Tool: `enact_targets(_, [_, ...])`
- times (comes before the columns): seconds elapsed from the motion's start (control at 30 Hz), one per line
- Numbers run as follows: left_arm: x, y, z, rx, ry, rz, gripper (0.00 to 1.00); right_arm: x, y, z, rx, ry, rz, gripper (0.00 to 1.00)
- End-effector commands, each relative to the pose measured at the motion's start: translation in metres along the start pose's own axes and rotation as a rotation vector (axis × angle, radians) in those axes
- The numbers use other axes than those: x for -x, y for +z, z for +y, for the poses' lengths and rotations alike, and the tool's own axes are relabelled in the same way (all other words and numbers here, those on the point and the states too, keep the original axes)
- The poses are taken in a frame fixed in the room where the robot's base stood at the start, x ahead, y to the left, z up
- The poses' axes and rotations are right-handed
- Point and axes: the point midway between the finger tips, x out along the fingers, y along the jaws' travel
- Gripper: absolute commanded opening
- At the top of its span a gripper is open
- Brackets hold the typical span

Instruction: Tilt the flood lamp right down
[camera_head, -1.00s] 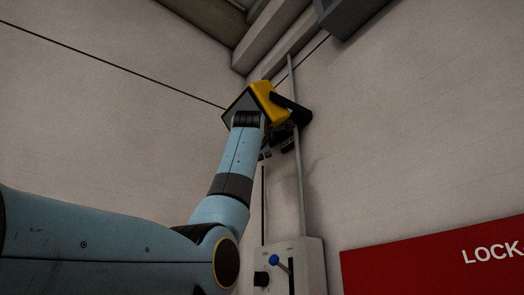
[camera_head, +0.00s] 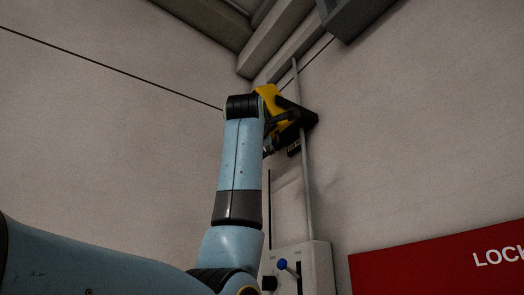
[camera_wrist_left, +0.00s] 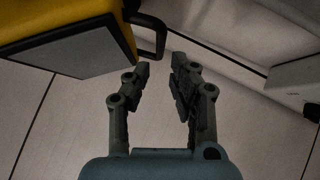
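The flood lamp (camera_head: 269,97) is yellow with a black bracket, high up by the wall corner in the head view. My left wrist hides part of it. In the left wrist view the lamp (camera_wrist_left: 118,30) fills the upper left, with its flat grey face (camera_wrist_left: 75,52) towards the lower side. A black loop handle (camera_wrist_left: 158,38) sticks out from its right end. My left gripper (camera_wrist_left: 161,72) is open, with an empty gap between its fingers. Its fingertips point towards the handle, just short of it in the picture. In the head view the gripper is mostly hidden behind my wrist. My right gripper is out of view.
A grey control box (camera_head: 315,262) with a blue-knobbed lever (camera_head: 282,264) is on the wall below. A thin pole (camera_head: 307,190) rises from it past the lamp. A red sign (camera_head: 440,262) is at the lower right. Dark cables run along the walls.

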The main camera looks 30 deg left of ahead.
Motion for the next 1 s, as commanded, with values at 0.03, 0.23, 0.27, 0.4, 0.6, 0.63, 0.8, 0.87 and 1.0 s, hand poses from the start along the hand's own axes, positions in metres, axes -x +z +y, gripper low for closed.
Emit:
enact_targets(0.03, [0.008,0.0,0.0,0.0,0.001,-0.001,0.23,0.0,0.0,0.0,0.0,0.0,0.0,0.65])
enact_targets(0.23, [0.024,0.0,0.0,0.0,0.0,0.0,0.23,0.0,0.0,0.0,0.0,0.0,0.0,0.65])
enact_targets(0.27, [0.025,0.0,0.0,-0.001,0.0,0.0,0.23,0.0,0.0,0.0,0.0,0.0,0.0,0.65])
enact_targets(0.4, [0.025,0.0,0.0,-0.001,0.0,0.001,0.23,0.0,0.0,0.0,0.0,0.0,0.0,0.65])
enact_targets(0.6, [0.025,0.0,0.0,-0.001,0.0,0.001,0.23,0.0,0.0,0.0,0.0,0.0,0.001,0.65])
enact_targets(0.63, [0.025,0.0,0.0,-0.001,0.0,0.001,0.23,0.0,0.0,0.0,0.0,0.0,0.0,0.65])
enact_targets(0.8, [0.025,0.0,0.0,-0.001,0.0,0.001,0.23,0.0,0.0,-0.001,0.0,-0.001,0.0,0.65])
enact_targets(0.87, [0.025,0.0,0.0,-0.001,0.0,0.001,0.23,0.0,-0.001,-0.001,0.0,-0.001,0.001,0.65])
enact_targets(1.0, [0.025,0.0,0.0,-0.001,0.0,0.001,0.23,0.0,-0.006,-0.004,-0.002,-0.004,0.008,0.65])
